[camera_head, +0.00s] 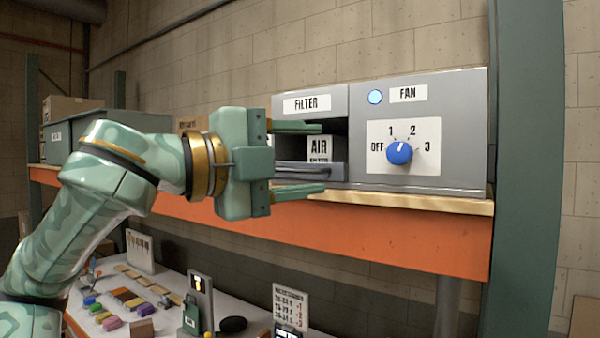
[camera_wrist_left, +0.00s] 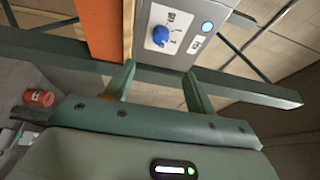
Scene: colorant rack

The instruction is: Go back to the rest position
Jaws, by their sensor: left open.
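My left gripper (camera_head: 322,158) is raised in front of the grey machine on the shelf, its fingers pointing right. Its jaws are open with nothing between them. In the head view the fingers overlap the filter bay (camera_head: 310,103), a dark opening with an "AIR" labelled block (camera_head: 319,148) inside and a grey tray front (camera_head: 335,172) below. I cannot tell whether they touch it. In the left wrist view the two fingers (camera_wrist_left: 160,88) stand apart, with the fan's blue knob (camera_wrist_left: 160,36) beyond them. My right gripper is not in view.
The fan panel (camera_head: 462,130) has a lit blue lamp (camera_head: 375,97) and a blue knob (camera_head: 399,153) pointing near 2. An orange shelf beam (camera_head: 400,235) and a green post (camera_head: 530,170) frame the machine. A white table (camera_head: 170,262) with coloured blocks stands below.

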